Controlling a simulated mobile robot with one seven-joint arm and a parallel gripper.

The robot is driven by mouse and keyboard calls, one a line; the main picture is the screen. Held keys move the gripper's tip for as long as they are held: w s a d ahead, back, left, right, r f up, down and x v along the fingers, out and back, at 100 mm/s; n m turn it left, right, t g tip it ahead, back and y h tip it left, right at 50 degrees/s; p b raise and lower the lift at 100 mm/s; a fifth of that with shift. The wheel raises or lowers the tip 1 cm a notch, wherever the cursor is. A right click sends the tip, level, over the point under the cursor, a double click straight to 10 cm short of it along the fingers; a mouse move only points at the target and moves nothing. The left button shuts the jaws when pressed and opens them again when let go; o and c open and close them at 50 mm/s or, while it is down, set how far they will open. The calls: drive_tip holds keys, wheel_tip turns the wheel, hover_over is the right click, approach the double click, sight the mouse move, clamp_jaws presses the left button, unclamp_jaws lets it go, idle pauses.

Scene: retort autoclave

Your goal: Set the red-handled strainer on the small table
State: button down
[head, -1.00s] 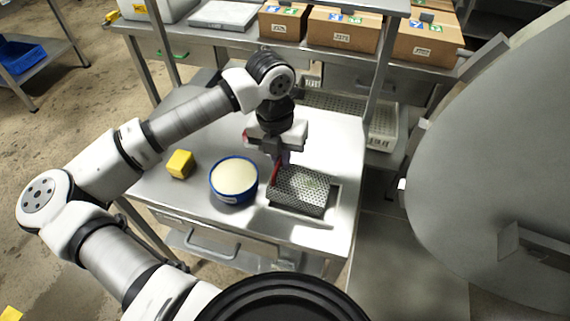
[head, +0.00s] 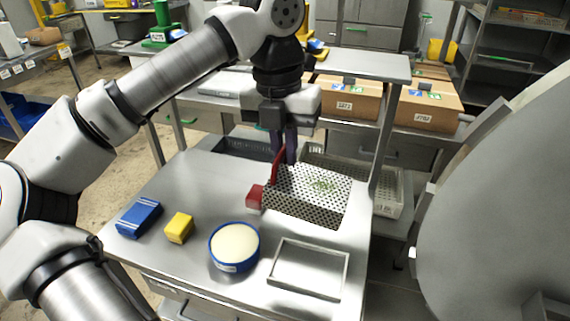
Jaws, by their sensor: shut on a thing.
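The strainer (head: 308,196) is a perforated metal box with a red handle (head: 278,165) on its left side and some green bits in it. My gripper (head: 284,158) is shut on the red handle, its jaws pointing down. The strainer appears held above the steel table (head: 190,270), behind an empty rectangular frame (head: 310,268) in the tabletop. My gripper partly hides the handle's top.
A blue bowl (head: 233,262) of pale contents, a yellow block (head: 179,228), a blue block (head: 139,217) and a red block (head: 255,197) are on the table. Perforated trays stand behind. Cardboard boxes (head: 349,97) line the shelf. A large grey door (head: 500,180) stands right.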

drive_tip(key=shift+r, duration=0.1)
drive_tip(key=shift+r+p, duration=1.3)
drive_tip(key=shift+r, duration=0.45)
drive_tip(key=shift+s+f, duration=0.1)
